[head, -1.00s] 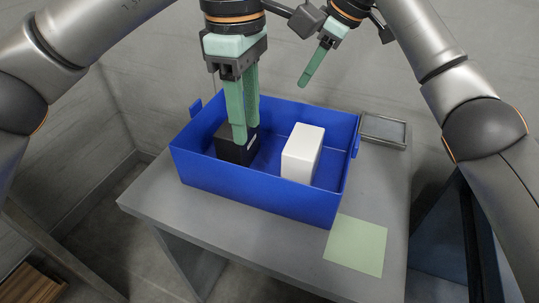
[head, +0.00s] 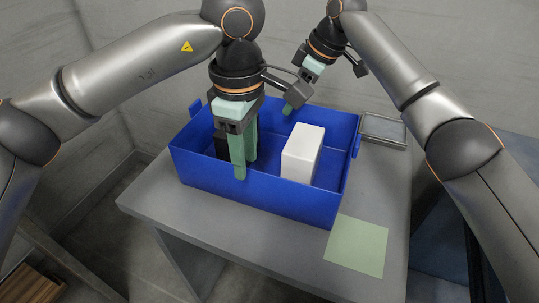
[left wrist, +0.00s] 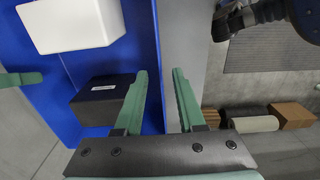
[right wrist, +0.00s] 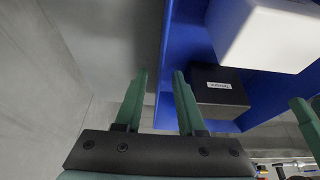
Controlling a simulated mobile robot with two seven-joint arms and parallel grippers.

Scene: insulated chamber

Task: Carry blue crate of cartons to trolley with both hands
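The blue crate (head: 255,197) sits on a grey table and holds a white carton (head: 302,155) and a black carton (head: 221,147). Both cartons also show in the left wrist view, white (left wrist: 72,25) and black (left wrist: 102,100). My left gripper (head: 246,168) is open at the crate's near wall, one finger on the inner side and one on the outer. My right gripper (head: 290,108) is open at the far wall; in the right wrist view its fingers (right wrist: 160,74) lie either side of that wall. Contact with either wall cannot be told. I cannot identify the trolley.
The grey table (head: 290,255) carries a pale green square (head: 357,246) at front right and a grey framed tray (head: 383,130) at back right. A wall stands close behind. A dark blue surface (head: 440,235) is at the right.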

